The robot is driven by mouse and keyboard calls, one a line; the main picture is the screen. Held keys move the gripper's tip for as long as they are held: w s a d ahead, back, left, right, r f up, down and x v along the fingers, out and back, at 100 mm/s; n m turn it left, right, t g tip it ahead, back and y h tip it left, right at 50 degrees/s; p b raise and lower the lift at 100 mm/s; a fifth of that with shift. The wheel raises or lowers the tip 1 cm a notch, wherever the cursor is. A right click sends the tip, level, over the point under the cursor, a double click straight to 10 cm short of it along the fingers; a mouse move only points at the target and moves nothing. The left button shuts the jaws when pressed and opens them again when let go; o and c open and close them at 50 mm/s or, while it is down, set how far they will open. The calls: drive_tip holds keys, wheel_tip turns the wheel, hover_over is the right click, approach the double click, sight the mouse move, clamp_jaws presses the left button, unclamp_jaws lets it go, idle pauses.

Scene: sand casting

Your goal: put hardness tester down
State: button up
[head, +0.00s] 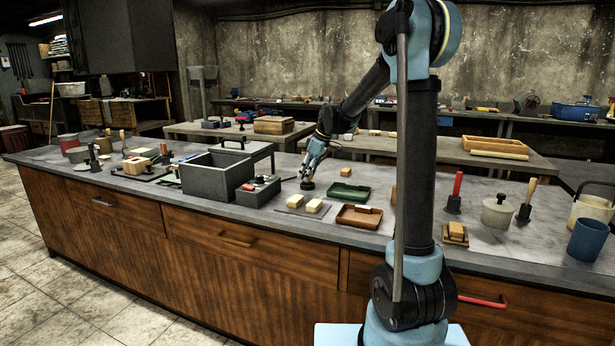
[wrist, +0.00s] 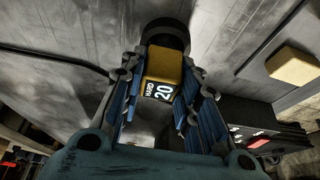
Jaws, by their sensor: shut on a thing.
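In the head view my gripper (head: 310,168) points down over the grey counter (head: 270,224), and the tester's dark round foot (head: 307,186) shows below the fingertips. The foot is at or just above the counter; I cannot tell whether it touches. Most of the tester is hidden by the fingers in the head view.
A grey mat with two tan blocks (head: 314,206) lies in front of the gripper. A green tray (head: 350,193) and a brown tray (head: 360,217) are to the right. A dark grey open box (head: 215,175) and a small dark case (head: 258,191) stand to the left.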

drive_tip(key=shift+f, duration=0.25)
drive_tip(key=shift+f, duration=0.35)
drive_tip(key=o, duration=1)
drive_tip(key=shift+o, duration=0.2)
drive_tip(key=shift+r, duration=0.3)
drive_tip(key=v, duration=1.2)
